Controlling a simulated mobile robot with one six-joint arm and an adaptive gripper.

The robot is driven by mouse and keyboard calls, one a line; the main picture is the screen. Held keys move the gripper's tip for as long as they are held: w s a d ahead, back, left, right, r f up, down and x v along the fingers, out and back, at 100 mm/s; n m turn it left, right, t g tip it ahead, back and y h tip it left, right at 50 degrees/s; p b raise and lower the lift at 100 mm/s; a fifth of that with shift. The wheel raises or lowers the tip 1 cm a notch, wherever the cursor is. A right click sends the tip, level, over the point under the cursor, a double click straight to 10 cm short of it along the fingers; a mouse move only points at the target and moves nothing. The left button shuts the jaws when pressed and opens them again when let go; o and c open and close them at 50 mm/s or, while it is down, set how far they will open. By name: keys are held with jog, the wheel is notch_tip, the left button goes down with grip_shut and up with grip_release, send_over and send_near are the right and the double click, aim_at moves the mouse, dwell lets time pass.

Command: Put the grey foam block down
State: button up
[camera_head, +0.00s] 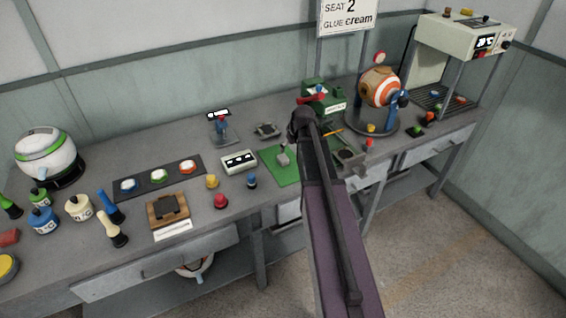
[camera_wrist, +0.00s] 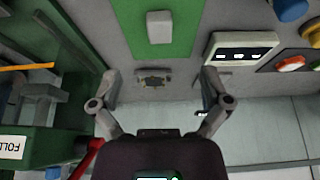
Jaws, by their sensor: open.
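The grey foam block (camera_head: 283,158) lies on a green mat (camera_head: 268,163) near the middle of the bench. It also shows in the wrist view as a pale grey block (camera_wrist: 159,27) on the green strip (camera_wrist: 186,47) near the top. My gripper (camera_wrist: 160,86) is open, with nothing between its fingers. The block is beyond the fingertips and apart from them. A small dark grey fixture (camera_wrist: 154,81) on the bench shows between the fingers in the wrist view. In the head view my arm hides the gripper's fingers.
A white box with a display (camera_head: 239,161) stands left of the mat. A green machine (camera_head: 325,102) stands behind and right of the mat, with a striped ball (camera_head: 380,88) on a stand beyond. A yellow piece (camera_head: 212,181) and red knob (camera_head: 221,200) stand further left.

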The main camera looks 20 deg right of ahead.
aim_at(285, 160)
jog(key=shift+b+x, duration=2.95)
jog(key=shift+x, duration=0.55)
jog(key=shift+w+f, duration=0.1)
jog(key=shift+f, duration=0.1)
jog(key=shift+f+b, duration=0.15)
jog(key=shift+b, duration=0.15)
jog(key=shift+w+b+x, duration=0.25)
jog(key=shift+b+x, duration=1.95)
jog(key=shift+x, duration=0.3)
jog(key=shift+d, duration=0.1)
jog(key=c, duration=1)
jog(key=shift+r, duration=0.35)
